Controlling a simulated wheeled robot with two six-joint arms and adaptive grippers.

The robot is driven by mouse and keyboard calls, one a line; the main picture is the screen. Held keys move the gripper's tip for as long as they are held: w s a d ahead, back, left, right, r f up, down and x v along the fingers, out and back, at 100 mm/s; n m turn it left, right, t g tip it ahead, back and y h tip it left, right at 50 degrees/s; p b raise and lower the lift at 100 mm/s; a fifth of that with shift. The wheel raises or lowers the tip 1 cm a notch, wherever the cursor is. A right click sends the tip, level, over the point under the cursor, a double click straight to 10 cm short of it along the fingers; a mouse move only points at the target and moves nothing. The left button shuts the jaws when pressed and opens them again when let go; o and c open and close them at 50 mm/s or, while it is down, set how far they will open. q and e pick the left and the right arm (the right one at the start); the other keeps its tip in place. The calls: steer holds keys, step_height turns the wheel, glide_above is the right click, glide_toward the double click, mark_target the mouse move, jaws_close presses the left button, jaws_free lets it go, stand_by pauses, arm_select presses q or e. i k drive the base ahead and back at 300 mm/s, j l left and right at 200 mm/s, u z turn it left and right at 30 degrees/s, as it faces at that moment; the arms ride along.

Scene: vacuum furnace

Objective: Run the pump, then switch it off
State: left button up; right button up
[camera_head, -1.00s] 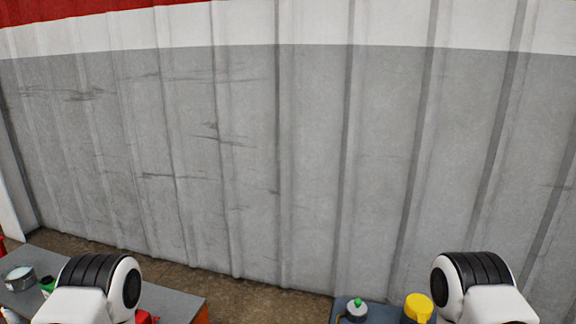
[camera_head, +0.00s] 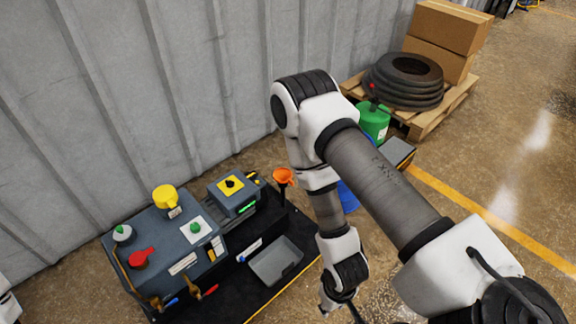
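A dark grey machine box (camera_head: 160,232), which may be the pump, stands on a black bench. On it are a yellow cap (camera_head: 165,197), a red knob or handle (camera_head: 141,257), a white cap with a green top (camera_head: 122,233) and a green button (camera_head: 195,228) on a white plate. Behind it to the right is a grey box (camera_head: 237,193) with a black rotary switch on a yellow plate (camera_head: 231,184). My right arm hangs down to the right of the bench, apart from these controls. My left gripper is out of view.
Valve handles, red (camera_head: 210,291) and blue, stick out at the box's front. A grey tray (camera_head: 276,262) and an orange funnel (camera_head: 283,176) are on the bench. A green canister (camera_head: 373,120) and a pallet (camera_head: 440,112) with hose and cartons stand at the back right. The corrugated wall is behind.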

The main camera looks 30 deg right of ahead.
mark_target(229, 185)
steer(key=z, duration=0.5)
steer(key=i+l, duration=0.8)
steer(key=l, duration=0.2)
steer(key=i+l, duration=0.4)
steer(key=l+u, duration=0.05)
